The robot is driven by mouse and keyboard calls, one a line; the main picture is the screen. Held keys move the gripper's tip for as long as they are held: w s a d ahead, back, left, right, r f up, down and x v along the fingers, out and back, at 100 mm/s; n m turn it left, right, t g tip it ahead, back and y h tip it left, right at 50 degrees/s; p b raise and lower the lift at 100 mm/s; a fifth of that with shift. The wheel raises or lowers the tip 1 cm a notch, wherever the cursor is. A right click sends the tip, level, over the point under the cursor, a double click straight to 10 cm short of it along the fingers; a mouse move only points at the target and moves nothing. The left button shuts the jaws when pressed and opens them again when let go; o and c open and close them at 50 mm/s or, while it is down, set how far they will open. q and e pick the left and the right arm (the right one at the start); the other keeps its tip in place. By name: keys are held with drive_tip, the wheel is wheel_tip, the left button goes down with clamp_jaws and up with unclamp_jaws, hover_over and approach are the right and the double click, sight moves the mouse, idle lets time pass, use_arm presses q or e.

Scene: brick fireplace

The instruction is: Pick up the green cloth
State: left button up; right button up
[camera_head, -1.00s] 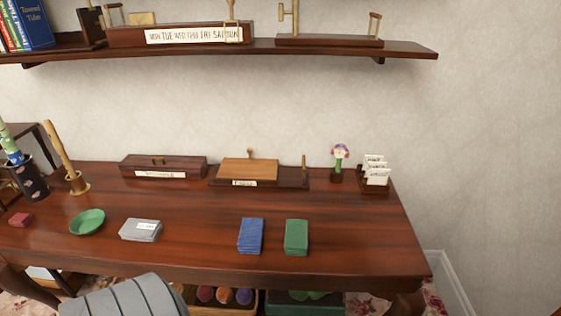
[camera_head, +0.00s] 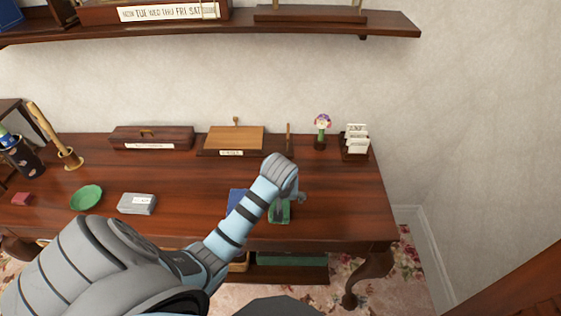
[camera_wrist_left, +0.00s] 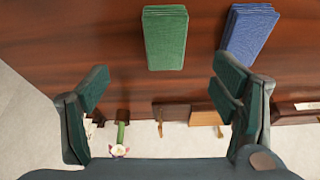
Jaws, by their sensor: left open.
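The green cloth (camera_head: 273,217), a folded rectangular stack, lies on the wooden desk near its front edge. My left arm covers part of it in the head view. In the left wrist view, the green cloth (camera_wrist_left: 165,38) is fully visible, centred sideways between the spread fingers and beyond their tips. My left gripper (camera_wrist_left: 163,85) is open and empty above the desk. In the head view, my left gripper (camera_head: 283,209) is over the cloth, partly hidden by its own arm. My right gripper is not in view.
A folded blue cloth (camera_head: 236,198) lies just left of the green one. Farther left are a grey stack (camera_head: 137,204) and a green dish (camera_head: 86,198). A flower ornament (camera_head: 322,130) and card holder (camera_head: 355,143) stand behind. A shelf (camera_head: 330,25) overhangs the back.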

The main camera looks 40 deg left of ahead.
use_arm(q)
drive_tip(key=b+x, duration=0.1)
drive_tip(key=x, duration=0.3)
drive_tip(key=b+x, duration=0.2)
drive_tip(key=x, duration=0.3)
drive_tip(key=a+b+x, duration=0.1)
drive_tip(key=x, duration=0.3)
drive_tip(key=shift+w+f, duration=0.2)
drive_tip(key=shift+f, duration=0.05)
drive_tip(key=shift+s+r, duration=0.1)
drive_tip(key=c, duration=1.2)
drive_tip(key=shift+r+p, duration=1.95)
drive_tip(key=shift+r, duration=8.05)
